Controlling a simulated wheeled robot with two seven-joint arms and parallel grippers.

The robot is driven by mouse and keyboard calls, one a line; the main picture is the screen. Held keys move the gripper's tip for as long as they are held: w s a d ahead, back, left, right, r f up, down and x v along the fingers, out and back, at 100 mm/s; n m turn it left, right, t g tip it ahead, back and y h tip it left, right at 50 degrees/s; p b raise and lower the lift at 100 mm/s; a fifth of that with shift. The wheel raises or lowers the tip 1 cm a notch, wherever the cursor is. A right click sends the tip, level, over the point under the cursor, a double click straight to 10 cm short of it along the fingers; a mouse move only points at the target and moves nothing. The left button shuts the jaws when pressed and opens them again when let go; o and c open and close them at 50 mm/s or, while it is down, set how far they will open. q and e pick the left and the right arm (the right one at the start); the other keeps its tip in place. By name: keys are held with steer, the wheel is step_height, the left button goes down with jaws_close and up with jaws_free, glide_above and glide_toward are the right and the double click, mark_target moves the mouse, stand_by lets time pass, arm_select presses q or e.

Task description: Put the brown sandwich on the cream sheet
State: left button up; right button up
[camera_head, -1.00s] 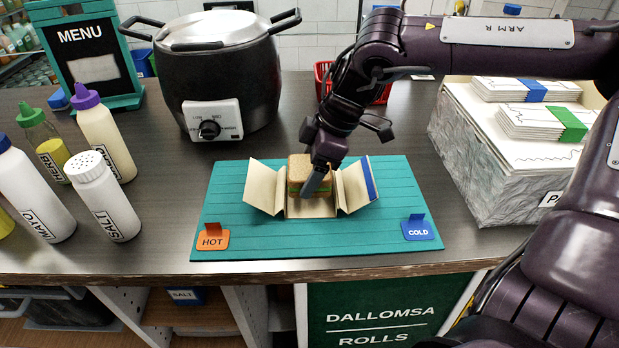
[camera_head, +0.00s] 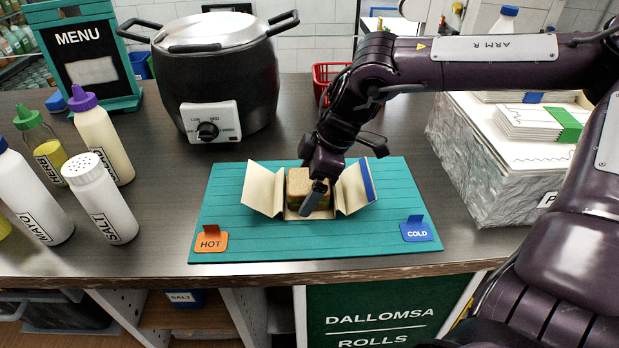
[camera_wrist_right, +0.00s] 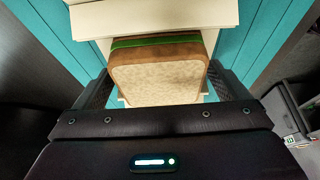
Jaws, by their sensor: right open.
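The brown sandwich (camera_head: 298,184) sits upright on the cream sheet (camera_head: 263,188), whose side flaps stand raised on both sides of it. The sheet lies on the teal mat (camera_head: 225,212). My right gripper (camera_head: 314,198) is low over the sheet, in front of and partly hiding the sandwich. In the right wrist view the sandwich (camera_wrist_right: 158,75) stands between the two fingers of the right gripper (camera_wrist_right: 165,88), which are open, with the sheet (camera_wrist_right: 150,18) beyond it. Whether the sandwich touches a finger cannot be told. My left gripper is not in view.
Orange HOT (camera_head: 211,240) and blue COLD (camera_head: 417,230) markers stand on the mat's front corners. Bottles and a salt shaker (camera_head: 101,198) stand at left, a black cooker (camera_head: 215,85) behind. A grey box (camera_head: 470,165) of folded sheets is at right.

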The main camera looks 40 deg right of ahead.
steer(key=shift+r, duration=0.3)
steer(key=shift+d+r, duration=0.15)
steer(key=shift+r, duration=0.15)
steer(key=v, duration=1.1)
